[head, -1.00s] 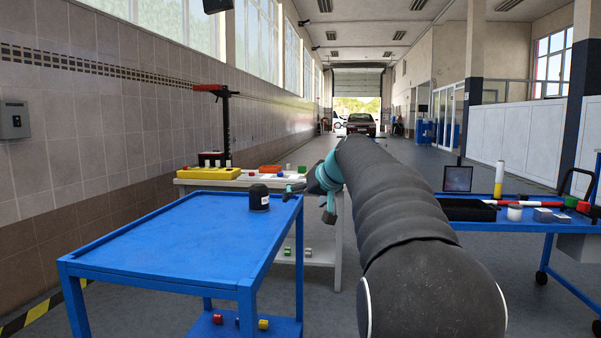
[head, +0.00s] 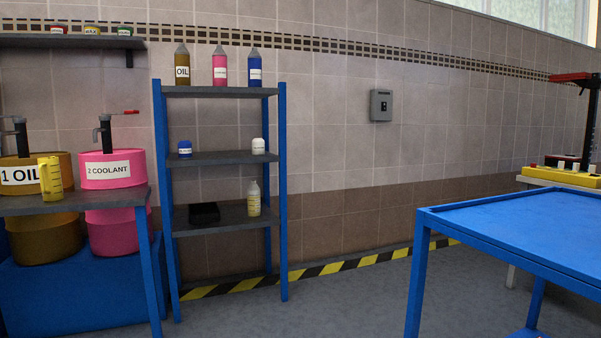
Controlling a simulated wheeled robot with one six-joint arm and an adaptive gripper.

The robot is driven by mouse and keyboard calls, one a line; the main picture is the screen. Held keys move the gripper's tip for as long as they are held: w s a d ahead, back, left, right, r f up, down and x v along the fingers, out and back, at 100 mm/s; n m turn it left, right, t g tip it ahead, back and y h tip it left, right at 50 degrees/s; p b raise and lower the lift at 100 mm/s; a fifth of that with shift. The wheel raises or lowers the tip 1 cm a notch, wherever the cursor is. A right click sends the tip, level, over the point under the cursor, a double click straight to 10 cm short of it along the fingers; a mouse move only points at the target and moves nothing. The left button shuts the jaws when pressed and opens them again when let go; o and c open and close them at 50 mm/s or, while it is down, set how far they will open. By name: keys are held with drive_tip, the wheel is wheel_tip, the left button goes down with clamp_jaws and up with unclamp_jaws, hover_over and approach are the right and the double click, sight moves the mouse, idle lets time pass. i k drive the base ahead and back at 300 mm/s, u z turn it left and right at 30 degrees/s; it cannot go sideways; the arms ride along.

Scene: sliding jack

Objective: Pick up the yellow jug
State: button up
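The yellow jug (head: 50,179) stands upright at the far left of the head view. It is on a grey bench shelf (head: 90,201), in front of the brown drum labelled "1 OIL" (head: 18,172) and left of the pink drum labelled "2 COOLANT" (head: 108,170). It looks tall and translucent yellow. My gripper and arm are not in this view, so I cannot see their place relative to the jug.
A blue-framed shelf (head: 284,200) with bottles stands right of the drums. A blue cart (head: 500,225) stands at the right. Open grey floor (head: 345,300) lies between them. A small wall box (head: 381,105) hangs on the tiled wall.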

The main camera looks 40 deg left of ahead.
sight(49, 168)
drive_tip(key=z, duration=1.6)
drive_tip(key=i, duration=0.65)
drive_tip(key=u, duration=4.35)
drive_tip(key=i, duration=0.5)
drive_tip(key=u, duration=0.1)
